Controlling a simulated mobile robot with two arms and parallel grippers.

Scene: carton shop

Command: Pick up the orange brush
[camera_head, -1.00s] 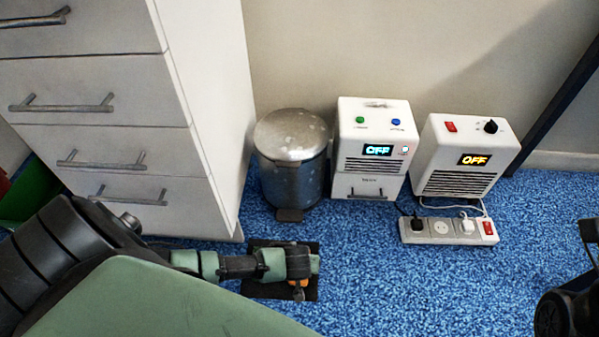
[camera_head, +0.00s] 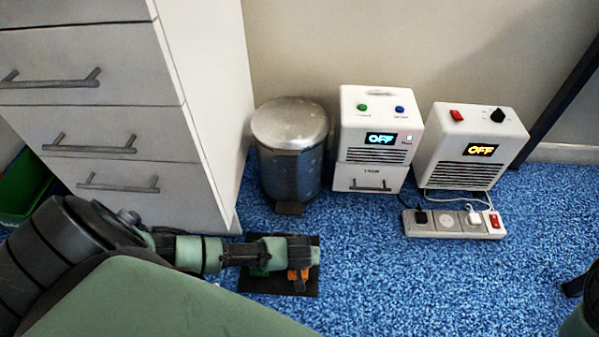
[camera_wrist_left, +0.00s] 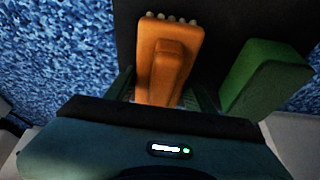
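The orange brush (camera_head: 304,274) is on a dark mat (camera_head: 278,285) on the blue carpet, partly hidden by my left gripper (camera_head: 308,262) in the head view. In the left wrist view the orange brush (camera_wrist_left: 165,58), with pale bristle tufts at its far end, lies between the two fingers of my left gripper (camera_wrist_left: 162,92). One finger shows on each side of it, and the fingers look open, close to its sides. I cannot tell whether they touch it.
A green block-like thing (camera_wrist_left: 264,76) lies beside the orange brush on the mat. A white drawer cabinet (camera_head: 205,130), a metal bin (camera_head: 290,165), two white appliances (camera_head: 372,150) (camera_head: 470,150) and a power strip (camera_head: 453,224) stand behind.

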